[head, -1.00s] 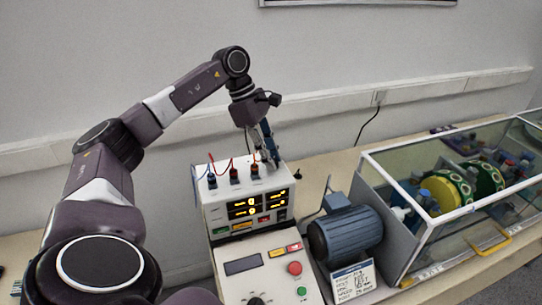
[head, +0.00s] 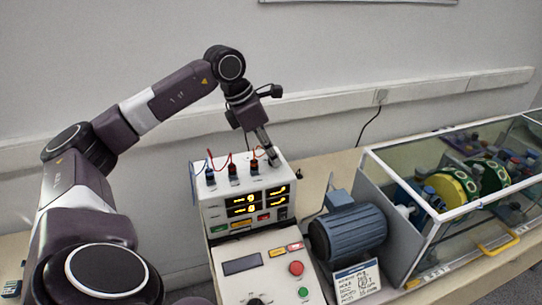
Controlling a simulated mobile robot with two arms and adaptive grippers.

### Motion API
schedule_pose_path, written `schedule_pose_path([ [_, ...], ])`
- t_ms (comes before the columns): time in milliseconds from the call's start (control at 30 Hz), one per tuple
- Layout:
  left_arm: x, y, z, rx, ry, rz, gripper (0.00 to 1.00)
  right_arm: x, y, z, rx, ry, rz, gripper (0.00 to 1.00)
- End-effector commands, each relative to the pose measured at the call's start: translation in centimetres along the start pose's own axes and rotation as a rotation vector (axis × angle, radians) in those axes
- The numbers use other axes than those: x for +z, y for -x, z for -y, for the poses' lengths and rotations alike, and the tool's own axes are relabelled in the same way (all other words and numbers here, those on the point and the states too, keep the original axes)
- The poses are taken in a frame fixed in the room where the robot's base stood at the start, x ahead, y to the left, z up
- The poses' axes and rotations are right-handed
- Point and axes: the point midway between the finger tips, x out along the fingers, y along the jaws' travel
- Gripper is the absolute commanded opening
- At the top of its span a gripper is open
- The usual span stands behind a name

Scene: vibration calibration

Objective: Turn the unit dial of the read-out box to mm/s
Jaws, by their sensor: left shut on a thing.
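The white read-out box (head: 212,215) stands on the bench, with lit yellow displays on its front and plugs with red leads on its top. My left gripper (head: 275,162) points down at the right end of the box's top. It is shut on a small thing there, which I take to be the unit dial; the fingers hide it. The dial's marks, mm/s among them, cannot be read. My right gripper is not in view.
A blue-grey motor (head: 347,236) is to the right, beside a glass-covered case (head: 440,212). A wall with a white rail is behind.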

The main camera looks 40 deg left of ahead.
Motion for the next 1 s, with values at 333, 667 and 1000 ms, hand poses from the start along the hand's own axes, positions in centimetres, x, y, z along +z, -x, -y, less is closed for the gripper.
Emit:
schedule_pose_path([
  [333,0.11,0.0,0.25,0.126,0.299,0.002,0.0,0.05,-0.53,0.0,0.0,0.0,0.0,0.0],
  [667,0.22,0.06,0.36,0.222,0.533,0.003,0.0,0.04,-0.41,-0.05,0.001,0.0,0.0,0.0],
  [1000,0.23,0.06,0.35,0.273,0.656,0.003,0.0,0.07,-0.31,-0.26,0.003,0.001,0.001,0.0],
])
